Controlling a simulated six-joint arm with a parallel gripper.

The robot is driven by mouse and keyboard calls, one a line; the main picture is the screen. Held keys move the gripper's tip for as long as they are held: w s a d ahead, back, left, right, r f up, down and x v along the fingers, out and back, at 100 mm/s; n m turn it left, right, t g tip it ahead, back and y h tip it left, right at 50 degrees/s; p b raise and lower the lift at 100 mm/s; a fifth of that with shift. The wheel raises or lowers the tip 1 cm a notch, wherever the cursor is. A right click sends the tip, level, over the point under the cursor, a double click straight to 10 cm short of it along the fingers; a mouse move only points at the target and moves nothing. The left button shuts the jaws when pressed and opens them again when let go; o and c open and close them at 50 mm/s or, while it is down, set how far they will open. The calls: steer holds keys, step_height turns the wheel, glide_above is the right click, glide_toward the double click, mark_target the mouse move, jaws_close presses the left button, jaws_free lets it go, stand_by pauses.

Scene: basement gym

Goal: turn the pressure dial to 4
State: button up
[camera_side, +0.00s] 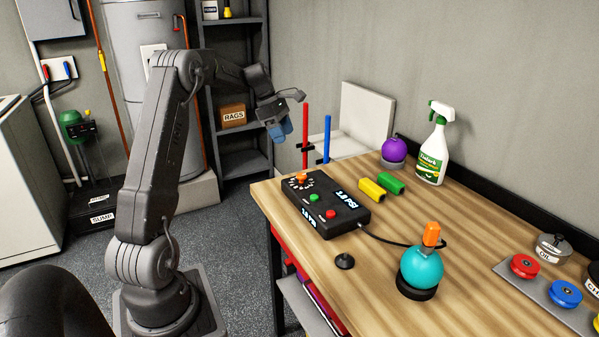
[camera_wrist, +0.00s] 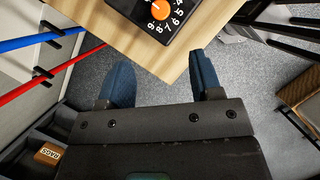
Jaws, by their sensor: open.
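The pressure dial is an orange knob (camera_side: 301,178) with white numbers around it, on a black control box (camera_side: 325,219) at the table's far left corner. The box also has a green button (camera_side: 314,198), a red button (camera_side: 331,214) and lit PSI readouts too small to read surely. In the wrist view the orange knob (camera_wrist: 161,10) shows at the top edge, partly cut off, so its setting is unclear. My gripper (camera_side: 279,131) is up in the air beyond the table's left end, apart from the dial. Its blue fingers (camera_wrist: 160,78) are spread and empty.
A small black knob (camera_side: 345,261) lies in front.

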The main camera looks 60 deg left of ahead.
mark_target(301, 175)
steer(key=x, duration=1.3)
steer(key=shift+d+f, duration=0.15)
steer(key=shift+f, duration=0.05)
steer(key=c, duration=0.9)
